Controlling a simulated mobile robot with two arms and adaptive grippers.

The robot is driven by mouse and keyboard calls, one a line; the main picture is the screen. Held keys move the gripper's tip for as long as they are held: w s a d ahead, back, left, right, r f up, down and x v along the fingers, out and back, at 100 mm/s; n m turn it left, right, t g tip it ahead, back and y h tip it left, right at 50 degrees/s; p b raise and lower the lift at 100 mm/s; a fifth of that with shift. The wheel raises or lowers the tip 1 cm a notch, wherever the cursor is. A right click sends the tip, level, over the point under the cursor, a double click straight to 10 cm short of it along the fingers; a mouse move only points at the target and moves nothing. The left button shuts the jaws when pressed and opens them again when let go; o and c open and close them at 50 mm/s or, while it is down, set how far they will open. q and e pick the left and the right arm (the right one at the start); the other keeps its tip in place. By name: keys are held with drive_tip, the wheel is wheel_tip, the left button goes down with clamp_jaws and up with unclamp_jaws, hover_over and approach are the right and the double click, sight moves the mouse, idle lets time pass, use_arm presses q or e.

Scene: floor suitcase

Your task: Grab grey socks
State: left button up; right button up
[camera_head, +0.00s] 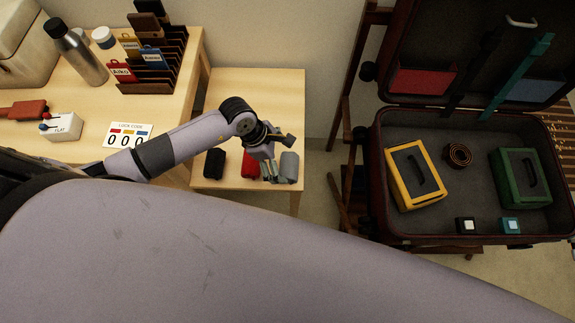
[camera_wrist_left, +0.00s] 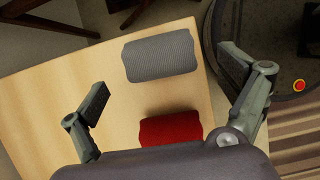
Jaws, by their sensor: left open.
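The grey socks (camera_head: 289,165) are a rolled bundle on the low wooden table, at the right end of a row of three bundles. In the left wrist view the grey socks (camera_wrist_left: 160,56) lie beyond the fingertips, between the two finger lines. My left gripper (camera_head: 271,165) is over the table beside the grey socks, open and empty. Its two spread fingers (camera_wrist_left: 168,88) show in the wrist view, apart from the socks. My right gripper is not in view.
Red socks (camera_head: 249,164) lie close beside the grey ones, partly behind my gripper, and black socks (camera_head: 214,163) lie further left. An open suitcase (camera_head: 378,188) at the right holds a yellow case (camera_head: 398,196), a green case (camera_head: 507,182) and a coiled belt (camera_head: 459,155). The low table's back is clear.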

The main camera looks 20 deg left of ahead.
sight(286, 163)
use_arm(q)
drive_tip(key=x, duration=0.5)
drive_tip(key=shift+w+d, duration=0.1)
drive_tip(key=shift+c, duration=0.3)
drive_tip(key=c, duration=1.1)
drive_tip(key=shift+r, duration=0.15)
